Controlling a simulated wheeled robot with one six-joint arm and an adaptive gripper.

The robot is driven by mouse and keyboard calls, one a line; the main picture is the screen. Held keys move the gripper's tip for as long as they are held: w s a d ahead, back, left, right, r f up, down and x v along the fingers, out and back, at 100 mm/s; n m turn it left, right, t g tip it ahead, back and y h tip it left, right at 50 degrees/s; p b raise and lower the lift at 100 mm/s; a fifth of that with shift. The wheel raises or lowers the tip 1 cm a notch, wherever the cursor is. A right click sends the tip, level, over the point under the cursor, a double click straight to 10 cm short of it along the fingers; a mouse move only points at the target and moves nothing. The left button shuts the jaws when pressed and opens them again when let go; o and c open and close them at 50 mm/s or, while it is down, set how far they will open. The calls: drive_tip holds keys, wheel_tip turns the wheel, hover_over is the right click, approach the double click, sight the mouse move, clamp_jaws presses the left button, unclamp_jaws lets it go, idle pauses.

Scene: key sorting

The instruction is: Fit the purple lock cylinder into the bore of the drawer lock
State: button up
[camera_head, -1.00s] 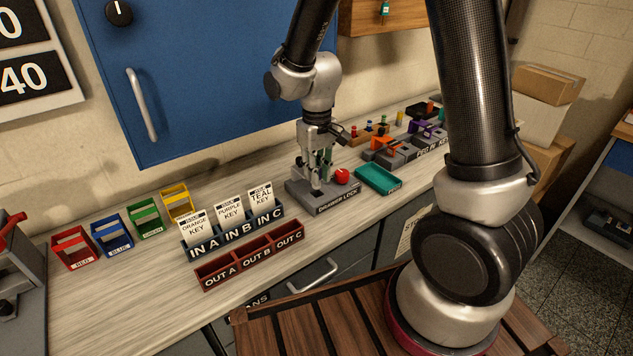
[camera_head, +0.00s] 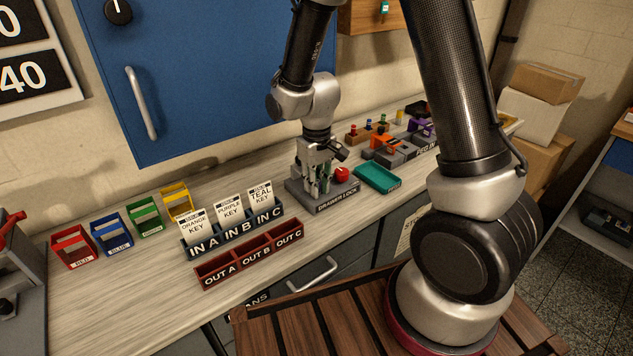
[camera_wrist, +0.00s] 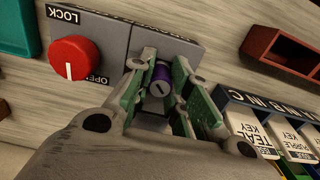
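The drawer lock (camera_head: 337,202) is a grey block on the bench with a red knob (camera_head: 342,174). My gripper (camera_head: 318,190) points down over the left part of the block. In the wrist view my gripper (camera_wrist: 162,90) has its green-padded fingers closed on the sides of the purple lock cylinder (camera_wrist: 160,78), whose slotted face looks toward the camera. The drawer lock (camera_wrist: 117,35) lies beneath, with the red knob (camera_wrist: 78,60) between LOCK and OPEN marks. The fingers hide the bore, so I cannot tell how far the cylinder sits in it.
A teal tray (camera_head: 378,180) stands just right of the lock. The IN rack (camera_head: 240,235) with key cards and the red OUT tray (camera_head: 250,258) are to the left. Coloured boxes (camera_head: 150,222) stand further left, with several small parts behind right.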

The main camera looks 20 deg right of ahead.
drive_tip(key=o, duration=0.5)
drive_tip(key=shift+c, duration=0.2)
wheel_tip(320, 180, up, 13)
drive_tip(key=s+d+r+m+t, duration=0.1)
drive_tip(key=s+d+r+t, duration=0.1)
drive_tip(key=s+d+r, duration=0.4)
drive_tip(key=s+d+r+m+t, duration=0.2)
drive_tip(key=s+d+r, duration=0.4)
drive_tip(key=s+d, duration=0.3)
drive_tip(key=s, duration=0.4)
drive_tip(key=shift+r+m, duration=0.3)
drive_tip(key=shift+r, duration=0.1)
